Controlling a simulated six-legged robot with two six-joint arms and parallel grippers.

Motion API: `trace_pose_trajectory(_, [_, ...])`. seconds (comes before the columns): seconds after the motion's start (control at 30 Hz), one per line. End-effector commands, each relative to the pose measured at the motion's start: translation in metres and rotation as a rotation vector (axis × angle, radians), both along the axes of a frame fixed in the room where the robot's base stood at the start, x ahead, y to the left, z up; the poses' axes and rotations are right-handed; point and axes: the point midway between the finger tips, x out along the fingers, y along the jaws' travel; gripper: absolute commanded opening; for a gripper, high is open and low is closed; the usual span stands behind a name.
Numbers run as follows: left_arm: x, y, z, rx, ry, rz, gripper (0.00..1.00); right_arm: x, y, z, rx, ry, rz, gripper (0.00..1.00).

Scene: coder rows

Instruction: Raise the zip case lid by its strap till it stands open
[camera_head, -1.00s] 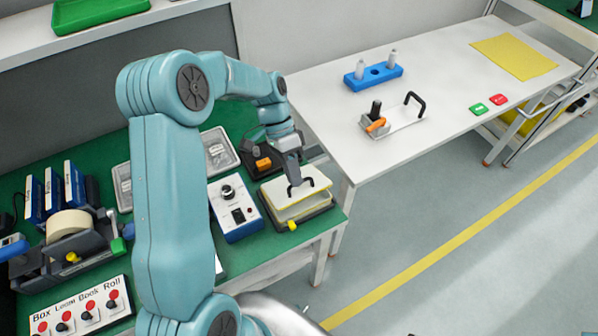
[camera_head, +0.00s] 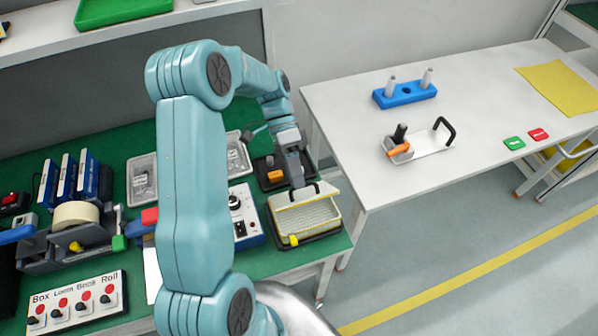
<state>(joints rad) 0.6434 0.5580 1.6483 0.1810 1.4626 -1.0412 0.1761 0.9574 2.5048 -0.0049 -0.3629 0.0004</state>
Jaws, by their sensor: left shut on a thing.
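The zip case (camera_head: 318,218) sits at the right end of the green bench, a shallow pale box with a yellow edge and dark base. Its cream lid (camera_head: 318,196) is tilted partly up, hinged at the back, and the pale inside shows below it. The dark strap (camera_head: 311,187) is a small loop on the lid. My left gripper (camera_head: 297,184) comes down from behind and is shut on the strap; its fingertips are small in this view. A yellow tab (camera_head: 294,240) is at the case's front corner. My right gripper is not in view.
A white and blue control box (camera_head: 245,217) stands left of the case, and a dark tray with an orange block (camera_head: 275,176) behind it. A tape dispenser (camera_head: 75,225) is further left. The white table (camera_head: 370,165) stands right across a gap.

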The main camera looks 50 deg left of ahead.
Motion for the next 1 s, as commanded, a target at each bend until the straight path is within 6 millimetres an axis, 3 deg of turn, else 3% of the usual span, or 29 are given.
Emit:
trace_pose_trajectory(0.97, [0.0028, 0.0021, -0.0021, 0.005, 0.003, -0.001, 0.0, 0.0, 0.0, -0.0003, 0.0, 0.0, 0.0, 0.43])
trace_pose_trajectory(1.0, [0.0028, 0.002, -0.002, 0.005, 0.003, -0.001, 0.24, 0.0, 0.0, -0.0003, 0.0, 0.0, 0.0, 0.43])
